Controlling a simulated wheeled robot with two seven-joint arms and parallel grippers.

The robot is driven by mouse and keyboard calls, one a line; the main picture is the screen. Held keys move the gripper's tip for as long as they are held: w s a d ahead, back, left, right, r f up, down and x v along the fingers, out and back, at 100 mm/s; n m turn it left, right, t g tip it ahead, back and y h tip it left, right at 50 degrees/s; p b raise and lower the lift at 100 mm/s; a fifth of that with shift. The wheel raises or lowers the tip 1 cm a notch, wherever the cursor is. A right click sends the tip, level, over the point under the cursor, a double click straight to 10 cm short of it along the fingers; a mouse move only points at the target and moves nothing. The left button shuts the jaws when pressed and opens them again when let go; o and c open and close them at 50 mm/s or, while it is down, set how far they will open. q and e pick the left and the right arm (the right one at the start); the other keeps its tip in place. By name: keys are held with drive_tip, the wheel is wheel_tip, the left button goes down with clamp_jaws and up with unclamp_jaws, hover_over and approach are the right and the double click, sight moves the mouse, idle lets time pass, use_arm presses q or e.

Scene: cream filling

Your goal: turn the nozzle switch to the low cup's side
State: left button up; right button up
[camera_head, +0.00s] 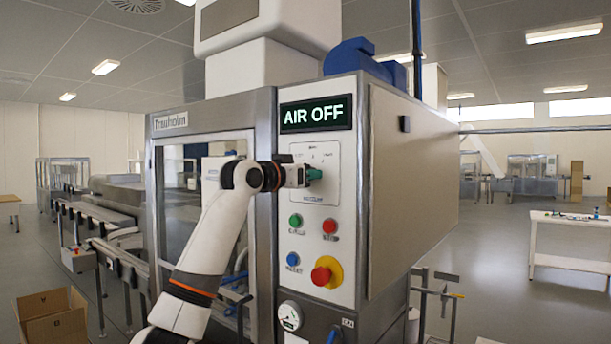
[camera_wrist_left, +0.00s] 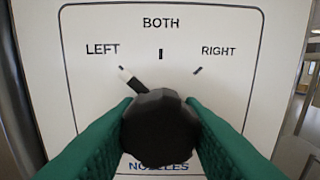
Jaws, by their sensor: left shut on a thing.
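The nozzle switch is a black faceted knob (camera_wrist_left: 160,128) on a white panel marked LEFT, BOTH and RIGHT, with NOZZLES below. In the head view the left gripper (camera_head: 314,174) is at the nozzle plate (camera_head: 325,155) on the machine's front, and hides the knob there. My right gripper is not in view. No cups are in view.
Below the plate are a green button (camera_head: 295,221), a red button (camera_head: 329,226), a blue button (camera_head: 293,259) and a red emergency stop (camera_head: 321,276) on yellow. A display (camera_head: 316,114) reads AIR OFF. A glazed door (camera_head: 205,200) is at the left.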

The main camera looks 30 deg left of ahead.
use_arm(q)
drive_tip(key=o, duration=1)
drive_tip(key=s+a+b, duration=0.1)
drive_tip(key=s+b, duration=0.4)
drive_tip(key=s, duration=0.7)
